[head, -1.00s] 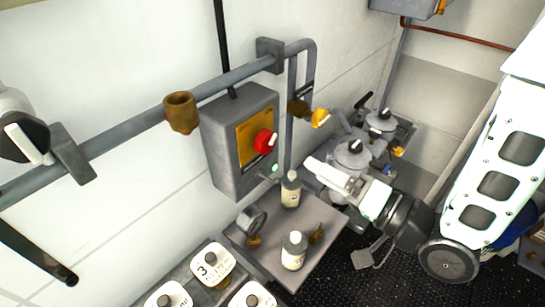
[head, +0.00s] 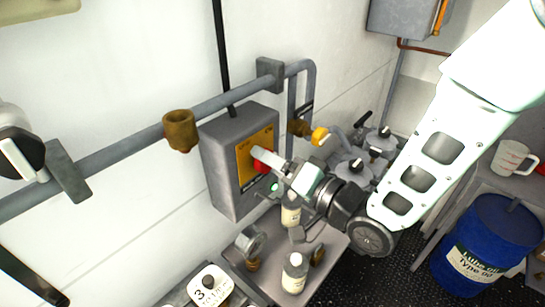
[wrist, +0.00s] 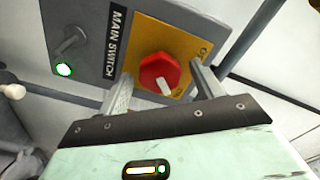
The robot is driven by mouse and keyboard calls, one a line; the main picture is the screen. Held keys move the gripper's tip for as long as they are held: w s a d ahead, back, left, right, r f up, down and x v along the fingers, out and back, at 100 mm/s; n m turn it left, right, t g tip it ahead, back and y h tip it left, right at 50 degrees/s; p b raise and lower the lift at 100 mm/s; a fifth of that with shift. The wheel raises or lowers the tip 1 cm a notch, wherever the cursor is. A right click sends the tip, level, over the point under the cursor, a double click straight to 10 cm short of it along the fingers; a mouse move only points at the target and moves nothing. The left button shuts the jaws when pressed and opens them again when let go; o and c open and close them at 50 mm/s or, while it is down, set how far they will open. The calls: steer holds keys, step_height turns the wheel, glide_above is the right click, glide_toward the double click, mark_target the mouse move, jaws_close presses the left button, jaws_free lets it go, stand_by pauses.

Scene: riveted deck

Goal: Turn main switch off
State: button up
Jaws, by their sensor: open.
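The main switch is a red rotary knob (wrist: 156,70) with a white pointer mark on a yellow plate (wrist: 189,38). The plate is on a grey wall box (head: 226,160) labelled "MAIN SWITCH" in the wrist view. My gripper (head: 271,162) is open in front of the plate. In the wrist view its two fingers stand on either side of the knob, with gaps visible. I cannot tell whether they touch it. In the head view a finger partly hides the knob. The lettering at the plate's edge is only partly readable.
A lit green lamp (wrist: 64,69) and a small lever (wrist: 70,41) are on the same box. A pipe (head: 130,144) runs along the wall. Bottles (head: 295,272) and a gauge (head: 250,242) stand below. A blue drum (head: 483,243) is at the right.

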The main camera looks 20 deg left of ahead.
steer(key=shift+w+a, duration=0.1)
steer(key=shift+a, duration=0.1)
steer(key=shift+c, duration=0.3)
steer(key=c, duration=0.9)
